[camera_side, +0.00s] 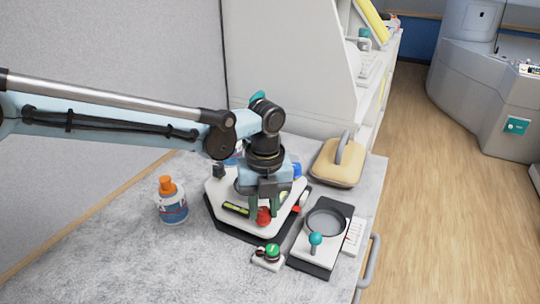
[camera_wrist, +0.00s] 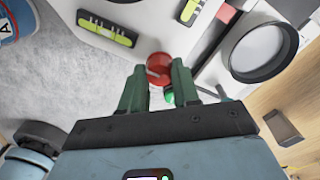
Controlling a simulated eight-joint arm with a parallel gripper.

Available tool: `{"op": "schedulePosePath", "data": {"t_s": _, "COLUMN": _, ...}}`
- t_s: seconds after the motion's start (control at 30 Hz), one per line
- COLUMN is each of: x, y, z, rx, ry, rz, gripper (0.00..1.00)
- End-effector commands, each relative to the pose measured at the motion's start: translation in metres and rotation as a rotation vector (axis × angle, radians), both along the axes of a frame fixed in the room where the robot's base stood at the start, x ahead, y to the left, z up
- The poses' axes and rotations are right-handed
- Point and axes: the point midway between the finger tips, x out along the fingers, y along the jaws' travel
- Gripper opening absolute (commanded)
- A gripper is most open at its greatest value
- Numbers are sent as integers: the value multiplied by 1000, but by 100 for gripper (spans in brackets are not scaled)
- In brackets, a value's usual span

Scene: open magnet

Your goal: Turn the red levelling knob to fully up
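The red levelling knob (camera_wrist: 159,66) is round, with a pale mark on its left side in the wrist view. In the side view, the red knob (camera_side: 263,217) sits at the front of a white levelling plate (camera_side: 222,199). My gripper (camera_wrist: 159,66) has its two green fingers apart, one on each side of the knob. In the side view, my gripper (camera_side: 264,212) points down over the plate, with the knob between its fingertips. I cannot tell whether the fingers press on the knob. A yellow-green bubble level (camera_wrist: 107,30) lies beside the knob.
An orange-capped bottle (camera_side: 173,203) stands left of the plate. A green button box (camera_side: 270,256) is in front. A dark tray with a round dish (camera_side: 325,223) and a teal-knobbed lever (camera_side: 315,239) is at right. A tan pad (camera_side: 337,165) lies behind.

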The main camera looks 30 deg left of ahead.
Motion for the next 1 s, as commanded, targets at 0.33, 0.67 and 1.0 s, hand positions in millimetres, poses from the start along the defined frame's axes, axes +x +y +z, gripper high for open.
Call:
{"op": "schedulePosePath", "data": {"t_s": 0.33, "x": 0, "y": 0, "z": 0, "rx": 0, "ry": 0, "rz": 6, "gripper": 0}}
{"op": "schedulePosePath", "data": {"t_s": 0.67, "x": 0, "y": 0, "z": 0, "rx": 0, "ry": 3, "rz": 132, "gripper": 0}}
{"op": "schedulePosePath", "data": {"t_s": 1.0, "x": 0, "y": 0, "z": 0, "rx": -1, "ry": 4, "rz": 431, "gripper": 0}}
